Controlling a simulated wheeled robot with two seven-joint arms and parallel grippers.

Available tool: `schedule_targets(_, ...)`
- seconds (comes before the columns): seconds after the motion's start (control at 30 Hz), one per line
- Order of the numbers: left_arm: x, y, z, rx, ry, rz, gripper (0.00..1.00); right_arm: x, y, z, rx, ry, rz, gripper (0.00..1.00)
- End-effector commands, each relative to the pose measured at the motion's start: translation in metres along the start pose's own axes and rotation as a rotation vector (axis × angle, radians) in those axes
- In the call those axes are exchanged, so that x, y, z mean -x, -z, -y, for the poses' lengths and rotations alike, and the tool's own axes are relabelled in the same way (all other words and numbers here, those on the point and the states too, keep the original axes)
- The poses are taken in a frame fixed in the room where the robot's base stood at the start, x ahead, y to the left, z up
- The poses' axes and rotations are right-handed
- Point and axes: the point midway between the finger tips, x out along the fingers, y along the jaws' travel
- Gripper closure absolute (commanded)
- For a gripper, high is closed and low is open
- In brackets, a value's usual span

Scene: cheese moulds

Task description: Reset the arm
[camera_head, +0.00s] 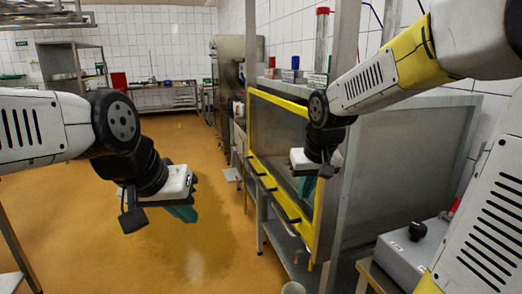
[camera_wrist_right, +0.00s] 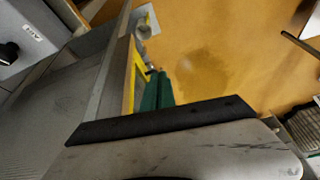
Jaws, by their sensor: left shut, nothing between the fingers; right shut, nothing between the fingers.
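My left gripper (camera_head: 183,212) hangs over open floor at the left in the head view. Its green fingers are together and hold nothing. In the right wrist view the green fingers (camera_wrist_right: 156,92) show beyond a dark bar, close in the picture to a yellow edge. I cannot tell whether they touch it.
The orange floor (camera_head: 180,130) is free at the centre left. A grey metal box with a black knob (camera_head: 417,231) stands at the lower right. A metal shelf rack (camera_head: 62,68) and a counter (camera_head: 165,98) stand at the back. A pale bucket (camera_head: 293,288) is at the bottom edge.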

Motion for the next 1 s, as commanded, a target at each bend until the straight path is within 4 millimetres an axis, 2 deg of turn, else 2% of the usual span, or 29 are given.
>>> schedule_targets(0.03,0.000,0.000,0.000,0.000,0.000,0.000,1.00,0.015,-0.011,-0.003,-0.019,0.006,-0.021,1.00)
schedule_targets(0.2,0.000,0.000,0.000,0.000,0.000,0.000,1.00,0.060,-0.060,-0.007,-0.080,0.037,-0.086,1.00)
schedule_targets(0.4,0.000,0.000,0.000,0.000,0.000,0.000,1.00,0.088,-0.111,-0.003,-0.131,0.068,-0.148,1.00)
schedule_targets(0.5,0.000,0.000,0.000,0.000,0.000,0.000,1.00,0.093,-0.125,0.000,-0.145,0.077,-0.165,1.00)
schedule_targets(0.63,0.000,0.000,0.000,0.000,0.000,0.000,1.00,0.095,-0.132,0.002,-0.150,0.082,-0.173,1.00)
schedule_targets(1.0,0.000,0.000,0.000,0.000,0.000,0.000,1.00,0.095,-0.132,0.002,-0.150,0.082,-0.174,1.00)
